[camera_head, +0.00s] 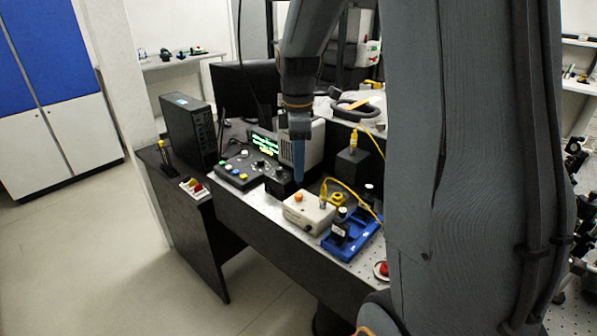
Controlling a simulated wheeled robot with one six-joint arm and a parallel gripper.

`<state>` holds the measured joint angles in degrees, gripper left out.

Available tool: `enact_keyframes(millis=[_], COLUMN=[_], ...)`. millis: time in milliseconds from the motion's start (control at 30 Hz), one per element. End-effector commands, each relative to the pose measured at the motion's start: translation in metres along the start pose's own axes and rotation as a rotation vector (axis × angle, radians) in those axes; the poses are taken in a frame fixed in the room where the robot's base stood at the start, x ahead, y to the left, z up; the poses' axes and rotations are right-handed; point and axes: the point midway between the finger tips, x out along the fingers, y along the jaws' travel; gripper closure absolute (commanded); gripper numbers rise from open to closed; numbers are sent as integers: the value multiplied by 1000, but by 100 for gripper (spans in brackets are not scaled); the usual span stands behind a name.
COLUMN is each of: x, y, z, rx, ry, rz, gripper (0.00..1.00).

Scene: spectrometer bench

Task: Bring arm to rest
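My gripper (299,165) hangs from the arm in the upper middle of the head view, with its blue tip pointing down. It is over the bench, in front of a grey instrument box and close to a small black box. The tip is seen edge-on and small, so I cannot tell whether the fingers are open or shut. I see no object held in it. A large grey part of my arm fills the right of the view and hides what is behind it.
The dark bench (228,203) holds a control box with knobs (241,170), a beige box with an orange button (307,212), a blue tray (362,243) and yellow cables. A black computer tower (189,130) stands at its left. The floor (95,250) at left is clear.

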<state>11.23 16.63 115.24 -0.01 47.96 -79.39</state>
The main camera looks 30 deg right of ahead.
Motion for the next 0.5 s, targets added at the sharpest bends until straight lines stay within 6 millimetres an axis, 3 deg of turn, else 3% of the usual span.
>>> enact_keyframes(millis=[500], x=[3], y=[-5], z=[-2], rx=[30], ry=[0], rz=[2], gripper=[65])
